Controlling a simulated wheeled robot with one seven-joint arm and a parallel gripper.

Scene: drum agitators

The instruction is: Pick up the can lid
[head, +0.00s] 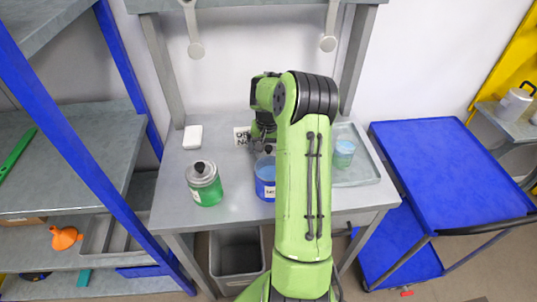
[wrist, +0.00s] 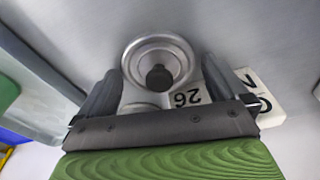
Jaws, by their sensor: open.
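A round grey metal lid (wrist: 136,58) with a black knob (wrist: 159,78) shows in the wrist view, seen from above. A white label reading "26" (wrist: 186,98) shows just below its rim. My gripper (wrist: 161,72) is open, with one finger on each side of the lid. I cannot tell whether the fingers touch it. In the head view my arm hides this lid and most of the gripper. A green jar (head: 208,191) with a grey lid and black knob stands on the bench at left. A blue jar (head: 264,183) with a dark knob stands partly behind my arm.
A white lettered plate (head: 242,136) lies close beside the gripper. A shallow tray (head: 371,172) with a light blue jar (head: 344,152) is at the bench's right. A white block (head: 192,137) lies at back left. A blue cart (head: 440,165) stands right of the bench (head: 225,216).

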